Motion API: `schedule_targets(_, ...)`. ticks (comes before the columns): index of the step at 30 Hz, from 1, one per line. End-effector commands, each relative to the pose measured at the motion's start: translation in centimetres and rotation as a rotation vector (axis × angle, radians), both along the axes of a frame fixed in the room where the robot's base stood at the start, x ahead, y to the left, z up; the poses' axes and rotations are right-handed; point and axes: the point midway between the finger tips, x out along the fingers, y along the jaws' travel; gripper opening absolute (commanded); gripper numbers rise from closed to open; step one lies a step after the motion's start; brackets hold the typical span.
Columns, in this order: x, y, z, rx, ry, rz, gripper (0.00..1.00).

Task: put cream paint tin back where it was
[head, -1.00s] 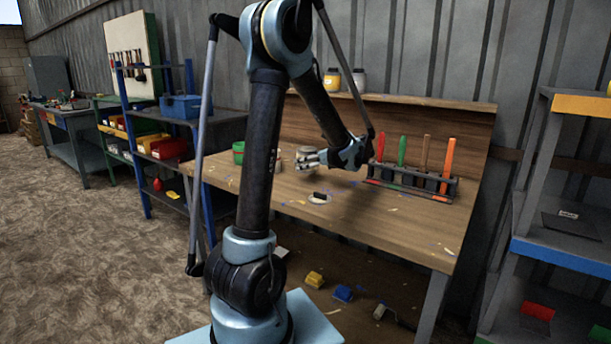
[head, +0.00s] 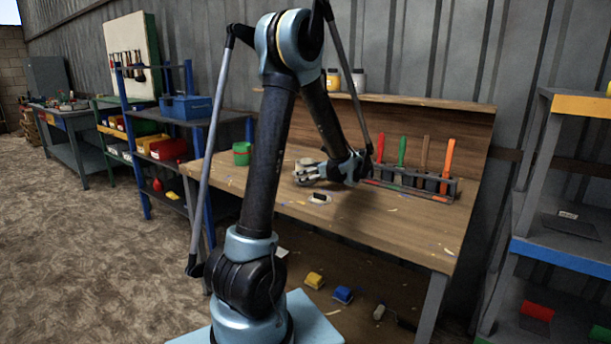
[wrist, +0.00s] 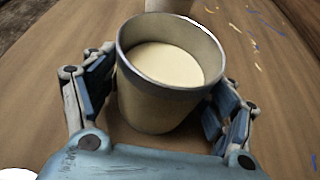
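The cream paint tin (wrist: 165,85) fills the middle of the wrist view, upright, with a grey rim and pale cream paint inside. My gripper (wrist: 165,105) has a blue-padded finger on each side of it and is shut on it. In the head view my gripper (head: 308,174) is low over the workbench. The tin is mostly hidden there by the fingers. I cannot tell whether its base touches the bench top.
The wooden workbench (head: 375,225) carries a green tin (head: 241,153) to the left, a white disc with a dark item (head: 319,198) in front, and a rack of coloured-handled tools (head: 420,183) to the right. Another pale object (wrist: 168,5) stands just beyond the tin.

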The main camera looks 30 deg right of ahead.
Motion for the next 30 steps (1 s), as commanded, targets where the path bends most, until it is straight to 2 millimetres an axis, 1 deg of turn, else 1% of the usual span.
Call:
schedule_targets(12,0.0,0.1,0.3,0.000,0.000,0.001,0.83)
schedule_targets(14,-0.4,-0.1,0.4,0.000,0.000,-0.001,0.83)
schedule_targets(17,-1.5,-0.6,0.9,0.000,0.000,-0.002,0.83)
schedule_targets(27,-6.8,-2.9,3.3,0.001,0.000,-0.003,0.83)
schedule_targets(30,-8.1,-3.4,3.9,-0.001,0.000,-0.002,0.83)
